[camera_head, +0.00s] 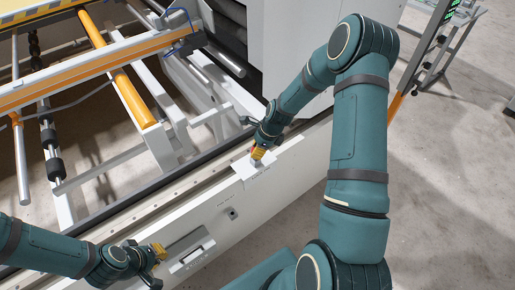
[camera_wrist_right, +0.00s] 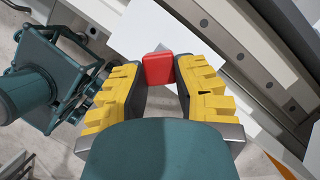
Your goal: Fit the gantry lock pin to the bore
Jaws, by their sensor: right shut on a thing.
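My right gripper (camera_wrist_right: 158,85) has its yellow-padded fingers closed on a small red block-like piece, probably the head of the lock pin (camera_wrist_right: 158,69). In the head view the right gripper (camera_head: 258,153) is low over a white plate (camera_head: 270,172) on the gantry's side beam. Any shaft of the pin is hidden, and I cannot tell whether it touches the plate. I cannot make out the bore for certain. My left gripper (camera_head: 159,251) is at lower left, beside a recessed light tray; its finger gap is unclear.
The white side beam (camera_head: 215,205) runs diagonally, with a small dark fitting (camera_head: 232,213) on its face. The recessed tray (camera_head: 191,256) is set low on it. Orange and grey rails (camera_head: 130,95) lie beyond. Open floor (camera_head: 440,190) is on the right.

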